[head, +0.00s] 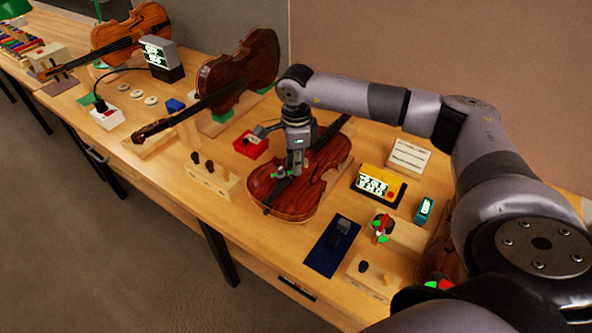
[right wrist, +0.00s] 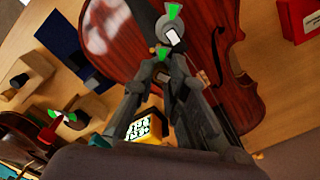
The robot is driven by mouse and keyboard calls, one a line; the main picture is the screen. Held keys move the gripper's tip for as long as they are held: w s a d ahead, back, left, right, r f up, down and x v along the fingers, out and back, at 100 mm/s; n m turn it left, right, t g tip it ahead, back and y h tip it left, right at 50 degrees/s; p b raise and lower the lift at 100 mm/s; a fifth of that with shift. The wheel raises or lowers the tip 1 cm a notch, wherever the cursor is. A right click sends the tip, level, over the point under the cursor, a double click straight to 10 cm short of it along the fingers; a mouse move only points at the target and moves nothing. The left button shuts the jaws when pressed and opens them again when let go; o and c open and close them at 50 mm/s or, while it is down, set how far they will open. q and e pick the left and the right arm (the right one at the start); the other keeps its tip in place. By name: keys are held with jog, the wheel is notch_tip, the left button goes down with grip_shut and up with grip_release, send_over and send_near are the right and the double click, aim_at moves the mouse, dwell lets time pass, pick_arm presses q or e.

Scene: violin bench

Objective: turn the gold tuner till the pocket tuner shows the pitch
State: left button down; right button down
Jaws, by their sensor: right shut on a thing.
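My right gripper (head: 289,173) is over the tail end of the reddish-brown violin (head: 325,160) on the bench. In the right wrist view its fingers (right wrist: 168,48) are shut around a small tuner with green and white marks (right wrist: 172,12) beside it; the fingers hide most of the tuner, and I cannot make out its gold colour. I cannot tell which is the pocket tuner, nor read the displays. My left gripper is not in view.
A red box (head: 250,145) and a wooden peg block (head: 212,178) stand left of the violin. A dark blue mat (head: 322,262) with a dark block (head: 340,230) lies in front. A white box (head: 408,157) is behind.

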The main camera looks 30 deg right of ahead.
jog(key=n+b, duration=0.2)
jog(key=shift+w+n, duration=0.1)
jog(key=shift+n, duration=0.3)
jog(key=shift+r+n+b, duration=0.1)
jog(key=shift+n+b, duration=0.45)
jog(key=shift+n, duration=0.05)
jog(key=shift+r, duration=0.1)
jog(key=c, duration=1.6)
grip_release()
notch_tip(320, 180, up, 12)
jog(key=shift+f, duration=0.15)
